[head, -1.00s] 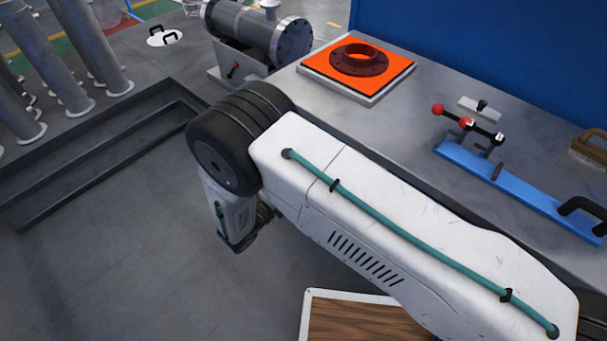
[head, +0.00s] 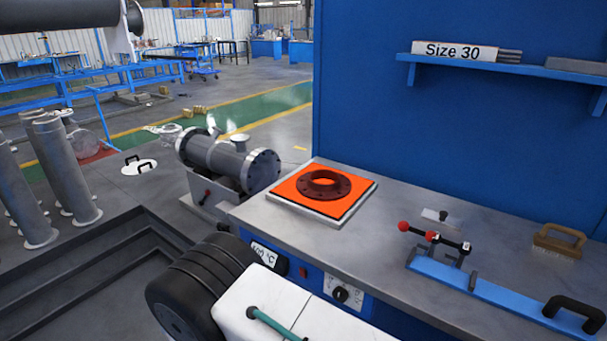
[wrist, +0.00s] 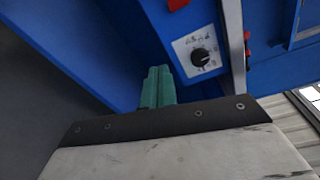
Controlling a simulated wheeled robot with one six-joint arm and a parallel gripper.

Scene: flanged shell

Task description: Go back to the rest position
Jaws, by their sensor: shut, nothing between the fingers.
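My gripper (wrist: 157,88) shows in the wrist view as green fingers closed together, with nothing between them. It points toward the blue front of the workbench, near a white dial panel (wrist: 198,50). In the head view only part of my arm shows at the bottom, below the bench edge; my gripper is hidden or out of frame there. A grey flanged shell (head: 213,156) lies on a stand left of the bench. A dark red flange ring (head: 323,184) lies on an orange heating plate (head: 285,189) on the bench's left end.
The grey workbench (head: 375,237) also carries a blue rail with red-knobbed clamps (head: 470,281) and a wooden-backed brush (head: 560,239). A blue wall with a shelf (head: 530,70) rises behind. Grey pipes (head: 62,170) and a sunken floor pit (head: 105,262) are at left.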

